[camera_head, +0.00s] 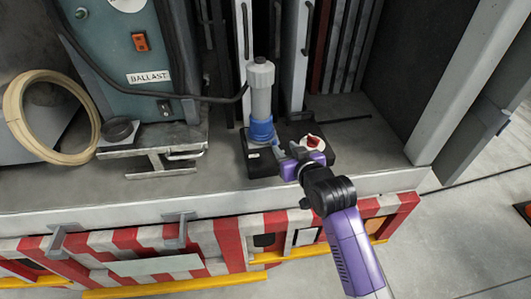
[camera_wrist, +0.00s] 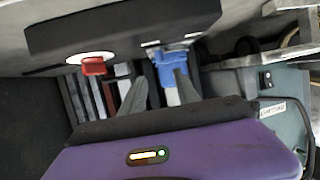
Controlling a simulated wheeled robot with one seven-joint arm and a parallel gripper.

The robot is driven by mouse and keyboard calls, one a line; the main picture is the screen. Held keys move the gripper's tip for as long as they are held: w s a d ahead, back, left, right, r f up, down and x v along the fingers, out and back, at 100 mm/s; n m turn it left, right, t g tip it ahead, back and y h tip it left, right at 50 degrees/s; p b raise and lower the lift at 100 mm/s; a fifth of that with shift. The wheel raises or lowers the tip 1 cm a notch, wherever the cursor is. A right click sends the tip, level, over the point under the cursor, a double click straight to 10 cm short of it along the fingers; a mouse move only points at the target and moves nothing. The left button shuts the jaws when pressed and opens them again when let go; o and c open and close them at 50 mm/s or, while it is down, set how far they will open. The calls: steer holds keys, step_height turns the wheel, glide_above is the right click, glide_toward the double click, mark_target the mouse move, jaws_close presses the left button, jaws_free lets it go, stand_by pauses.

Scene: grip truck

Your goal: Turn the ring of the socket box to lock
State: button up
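The black socket box (camera_head: 262,163) sits on the truck bed near its front edge. A grey plug (camera_head: 261,90) stands upright in it, with the blue ring (camera_head: 262,130) around its lower end. A red knob on a white disc (camera_head: 313,142) is on the right part of the box. My gripper (camera_head: 281,150) is just right of and in front of the ring. In the wrist view its two grey fingers (camera_wrist: 159,82) are spread and empty, one overlapping the blue ring (camera_wrist: 171,68). The red knob (camera_wrist: 94,66) lies left of them. I cannot tell whether the finger touches the ring.
A black cable runs from the plug toward the blue-green ballast unit (camera_head: 120,50) at left. Upright panels (camera_head: 297,50) stand close behind the box. The bed right of the box is fairly clear, up to a grey post (camera_head: 455,80).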

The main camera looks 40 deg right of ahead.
mark_target(275, 141)
steer(key=shift+f+p+x, duration=0.2)
steer(key=shift+p+x, duration=0.05)
steer(key=shift+x, duration=1.7)
steer(key=shift+f+p+x, duration=0.2)
steer(key=shift+x, duration=1.75)
steer(key=shift+s, duration=0.1)
jaws_close()
